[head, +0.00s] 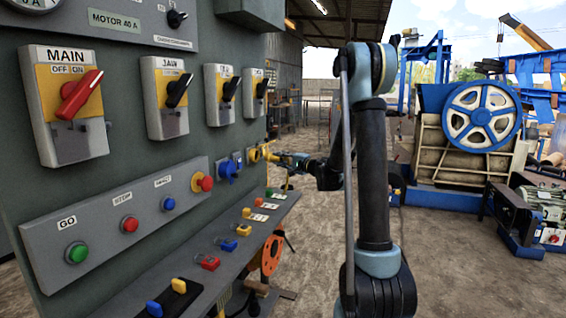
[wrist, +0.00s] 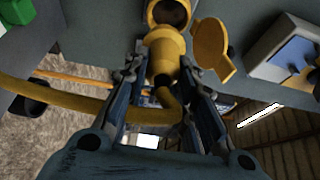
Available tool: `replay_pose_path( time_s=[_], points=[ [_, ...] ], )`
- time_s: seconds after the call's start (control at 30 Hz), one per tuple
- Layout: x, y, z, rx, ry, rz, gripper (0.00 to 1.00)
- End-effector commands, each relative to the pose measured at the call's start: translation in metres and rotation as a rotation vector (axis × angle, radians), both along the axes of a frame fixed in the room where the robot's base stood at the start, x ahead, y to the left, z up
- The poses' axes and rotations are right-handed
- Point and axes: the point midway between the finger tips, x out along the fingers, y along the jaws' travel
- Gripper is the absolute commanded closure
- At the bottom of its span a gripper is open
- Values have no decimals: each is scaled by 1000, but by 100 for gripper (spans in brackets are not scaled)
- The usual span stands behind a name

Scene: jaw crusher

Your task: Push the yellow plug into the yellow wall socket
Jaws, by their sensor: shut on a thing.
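The yellow wall socket (head: 254,155) is on the panel's far right edge in the head view. In the wrist view the socket (wrist: 168,12) is at the top centre, its dark round opening showing and its yellow lid (wrist: 211,50) swung open to the right. My gripper (wrist: 160,66) is shut on the yellow plug (wrist: 166,52), which points up at the socket. The plug's front end lies just below the opening; I cannot tell whether they touch. A yellow cable (wrist: 90,101) runs from the plug to the left. In the head view my gripper (head: 281,159) is small beside the socket.
A blue socket (head: 228,168) sits left of the yellow one. A ledge (head: 190,270) with several small coloured plugs or keys juts out below. A grey box with a blue face (wrist: 290,55) is at the right in the wrist view. Open ground lies right of the panel.

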Motion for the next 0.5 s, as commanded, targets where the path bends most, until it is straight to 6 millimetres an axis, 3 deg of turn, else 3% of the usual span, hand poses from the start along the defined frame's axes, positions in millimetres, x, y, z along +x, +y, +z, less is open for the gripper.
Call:
replay_pose_path(
  time_s=[0.5],
  points=[
    [12, 36, 0, 0, 0, 2, 100]
  ],
)
